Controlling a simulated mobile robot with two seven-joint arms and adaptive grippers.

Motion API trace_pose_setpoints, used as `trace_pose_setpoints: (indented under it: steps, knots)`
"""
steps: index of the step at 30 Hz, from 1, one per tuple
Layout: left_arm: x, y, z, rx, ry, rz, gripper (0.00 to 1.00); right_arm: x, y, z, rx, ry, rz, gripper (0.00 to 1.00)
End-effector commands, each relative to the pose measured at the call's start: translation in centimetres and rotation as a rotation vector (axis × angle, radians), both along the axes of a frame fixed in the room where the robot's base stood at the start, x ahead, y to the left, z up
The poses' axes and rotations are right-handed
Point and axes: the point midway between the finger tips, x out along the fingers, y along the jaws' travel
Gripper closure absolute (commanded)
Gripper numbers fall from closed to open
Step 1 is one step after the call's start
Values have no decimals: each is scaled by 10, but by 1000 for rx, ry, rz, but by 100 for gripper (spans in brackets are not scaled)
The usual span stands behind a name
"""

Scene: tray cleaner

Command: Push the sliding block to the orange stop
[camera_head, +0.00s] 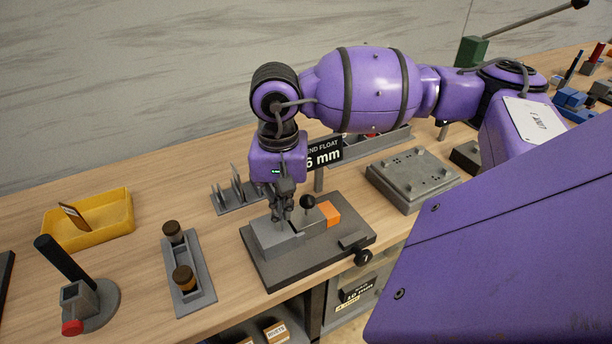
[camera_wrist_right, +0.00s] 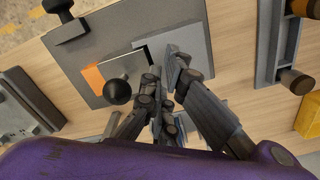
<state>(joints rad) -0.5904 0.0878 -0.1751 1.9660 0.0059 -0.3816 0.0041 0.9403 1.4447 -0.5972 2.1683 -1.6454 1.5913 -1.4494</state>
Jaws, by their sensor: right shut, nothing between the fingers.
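The sliding block (camera_head: 304,221), a silvery grey piece beside a black ball knob, sits on a dark grey base plate (camera_head: 268,272). In the right wrist view the block (camera_wrist_right: 130,62) lies next to the orange stop (camera_wrist_right: 93,79); they look very close, and I cannot tell if they touch. The orange stop (camera_head: 329,212) is to the block's right in the head view. A larger light grey block (camera_head: 268,237) lies left of it. My right gripper (camera_head: 281,217) is shut and empty, pointing down by the block's left end; contact is unclear. My left gripper is not in view.
A black knob (camera_head: 363,258) projects from the plate's front right. A grey slotted rack (camera_head: 235,196) and a sign (camera_head: 324,153) stand behind. A two-jar holder (camera_head: 203,283) and yellow tray (camera_head: 110,236) lie left; a grey fixture (camera_head: 410,180) lies right.

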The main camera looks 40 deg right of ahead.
Motion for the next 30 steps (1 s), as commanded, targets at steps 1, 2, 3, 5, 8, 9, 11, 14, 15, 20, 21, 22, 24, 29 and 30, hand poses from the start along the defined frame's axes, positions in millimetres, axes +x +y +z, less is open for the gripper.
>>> trace_pose_setpoints:
  steps: [1, 2, 3, 5, 8, 9, 11, 14, 15, 20, 21, 22, 24, 29, 30]
  knots:
    - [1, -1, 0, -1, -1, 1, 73, 0, -1, 0, -1, 1, -1, 100]
    - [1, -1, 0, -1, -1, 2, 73, -1, -2, 0, -1, 1, -1, 100]
    - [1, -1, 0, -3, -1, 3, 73, -1, -3, 0, -1, 1, -1, 100]
    - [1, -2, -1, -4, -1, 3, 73, -1, -4, 0, 0, 1, -1, 100]
    - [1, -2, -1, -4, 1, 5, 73, -2, -6, 0, 0, 1, -1, 100]
    - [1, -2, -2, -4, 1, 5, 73, -2, -7, 0, -1, 1, -1, 100]
    - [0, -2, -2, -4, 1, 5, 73, -2, -8, 0, 0, 0, -1, 100]
    - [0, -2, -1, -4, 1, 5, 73, -2, -10, 0, 0, 0, -2, 100]
    - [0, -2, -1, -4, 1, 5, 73, -2, -10, 0, 0, 0, -1, 100]
    - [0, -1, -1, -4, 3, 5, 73, -3, -13, 0, 0, 0, -1, 100]
    - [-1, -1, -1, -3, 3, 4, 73, -3, -14, 0, 0, 0, 0, 100]
    - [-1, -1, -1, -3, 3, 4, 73, -4, -15, 0, 0, 0, 0, 100]
    - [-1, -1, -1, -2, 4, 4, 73, -4, -16, 0, 0, 0, 0, 100]
    - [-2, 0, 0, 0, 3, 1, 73, -5, -19, 0, -1, 0, -1, 100]
    - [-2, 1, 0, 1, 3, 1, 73, -5, -20, 0, -1, 0, -1, 100]
